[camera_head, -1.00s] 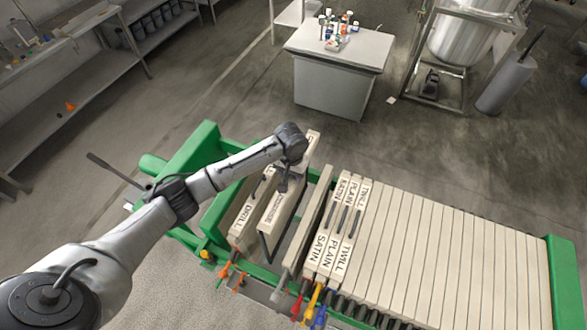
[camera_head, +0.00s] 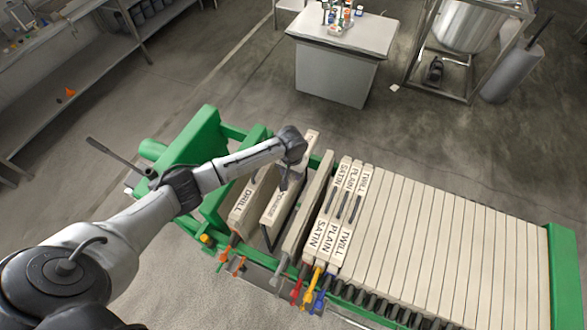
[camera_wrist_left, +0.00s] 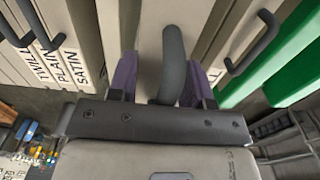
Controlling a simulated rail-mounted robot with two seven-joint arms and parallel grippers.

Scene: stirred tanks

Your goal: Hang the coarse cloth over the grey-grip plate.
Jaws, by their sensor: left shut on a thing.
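My left gripper (camera_head: 287,180) is over the green press. It is shut on the dark handle (camera_wrist_left: 173,62) of a beige slab-like piece (camera_head: 276,208), with the handle between its fingers in the left wrist view. The held piece has a small label that I cannot read, and a dark frame shows below it. It stands between the DRILL piece (camera_head: 245,205) and the grey-grip plate (camera_head: 303,218). That plate has a grey grip (camera_head: 278,280) at its near end. I cannot tell which piece is the coarse cloth. My right gripper is out of view.
Pieces marked SATIN (camera_head: 317,238), PLAIN (camera_head: 331,236) and TWILL (camera_head: 346,240) stand right of the grey-grip plate. Beyond them is a tight pack of beige plates (camera_head: 450,260). Gaps show on both sides of the held piece. A bench with bottles (camera_head: 340,40) stands behind the press.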

